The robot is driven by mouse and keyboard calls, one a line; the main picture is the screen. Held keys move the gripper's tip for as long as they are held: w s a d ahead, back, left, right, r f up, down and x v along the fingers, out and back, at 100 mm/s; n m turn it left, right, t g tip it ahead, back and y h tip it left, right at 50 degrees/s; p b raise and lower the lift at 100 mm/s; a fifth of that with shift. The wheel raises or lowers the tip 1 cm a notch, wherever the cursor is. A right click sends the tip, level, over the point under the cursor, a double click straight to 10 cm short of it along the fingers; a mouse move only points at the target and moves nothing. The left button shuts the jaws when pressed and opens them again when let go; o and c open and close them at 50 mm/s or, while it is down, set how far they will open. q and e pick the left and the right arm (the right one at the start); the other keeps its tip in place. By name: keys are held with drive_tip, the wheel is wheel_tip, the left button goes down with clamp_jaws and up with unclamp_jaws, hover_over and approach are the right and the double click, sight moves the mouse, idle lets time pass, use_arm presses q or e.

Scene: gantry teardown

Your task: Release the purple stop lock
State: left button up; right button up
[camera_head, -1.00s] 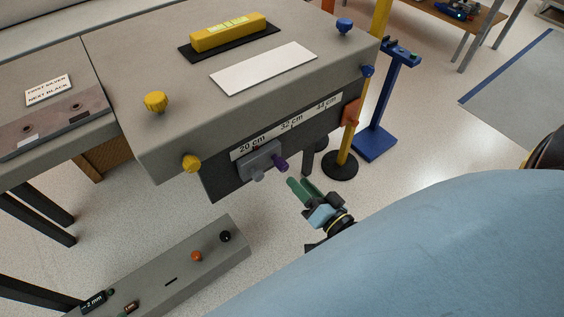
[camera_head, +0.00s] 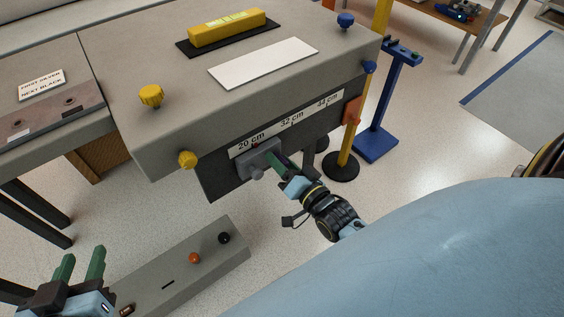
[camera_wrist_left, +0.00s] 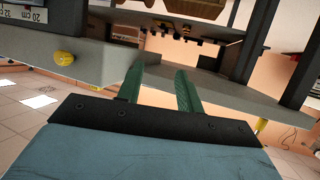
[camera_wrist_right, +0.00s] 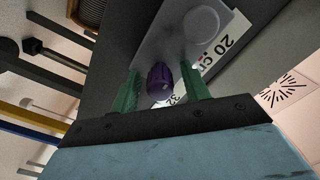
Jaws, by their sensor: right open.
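The purple stop lock (camera_wrist_right: 160,82) is a ribbed knob on the grey stop block (camera_head: 262,158), on the dark scale plate of the bench front near the 20 cm mark. In the right wrist view it sits between the two green fingers of my right gripper (camera_wrist_right: 162,92), which are open on either side of it. In the head view my right gripper (camera_head: 282,166) is at the block and hides the knob. My left gripper (camera_head: 80,264) is open and empty at the lower left; its parted fingers also show in the left wrist view (camera_wrist_left: 160,88).
A grey low shelf (camera_head: 195,275) with an orange knob (camera_head: 194,258) and a black knob (camera_head: 224,238) lies below. Yellow knobs (camera_head: 151,95) and a blue knob (camera_head: 346,20) stand on the bench. A blue stand (camera_head: 378,140) is on the right.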

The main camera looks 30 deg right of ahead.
drive_tip(key=c, duration=1)
use_arm(q)
drive_tip(key=shift+f, duration=0.1)
